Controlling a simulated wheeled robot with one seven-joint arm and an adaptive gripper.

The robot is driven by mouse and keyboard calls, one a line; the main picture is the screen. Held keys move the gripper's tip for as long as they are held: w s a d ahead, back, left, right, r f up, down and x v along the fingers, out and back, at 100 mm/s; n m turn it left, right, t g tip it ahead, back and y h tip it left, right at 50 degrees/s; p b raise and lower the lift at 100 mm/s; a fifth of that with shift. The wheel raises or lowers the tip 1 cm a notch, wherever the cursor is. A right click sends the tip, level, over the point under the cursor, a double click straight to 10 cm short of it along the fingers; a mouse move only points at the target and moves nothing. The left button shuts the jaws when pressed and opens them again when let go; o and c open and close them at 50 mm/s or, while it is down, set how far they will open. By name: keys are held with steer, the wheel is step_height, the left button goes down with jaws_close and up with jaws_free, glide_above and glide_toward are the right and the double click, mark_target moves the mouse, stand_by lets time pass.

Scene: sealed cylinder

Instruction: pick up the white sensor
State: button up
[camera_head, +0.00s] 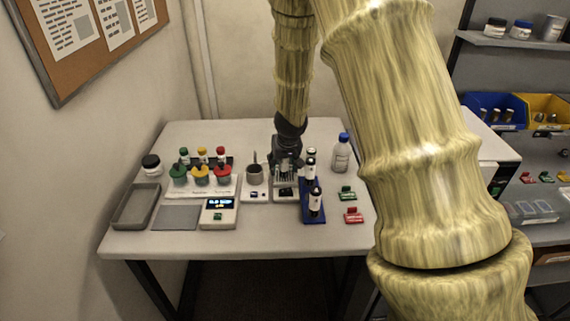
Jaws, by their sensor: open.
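My gripper (287,168) is dark and points down over the back middle of the table, open, with nothing visibly held. Just below and in front of it is a small white-and-grey device (284,193). The gripper partly covers this area, and I cannot tell whether they touch. I cannot tell for sure which white item is the sensor.
The table's front edge is mostly clear.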

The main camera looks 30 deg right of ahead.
steer(key=shift+w+a, duration=0.1)
steer(key=shift+w, duration=0.05)
steer(key=c, duration=0.5)
jaws_close()
steer(key=shift+r, duration=0.1)
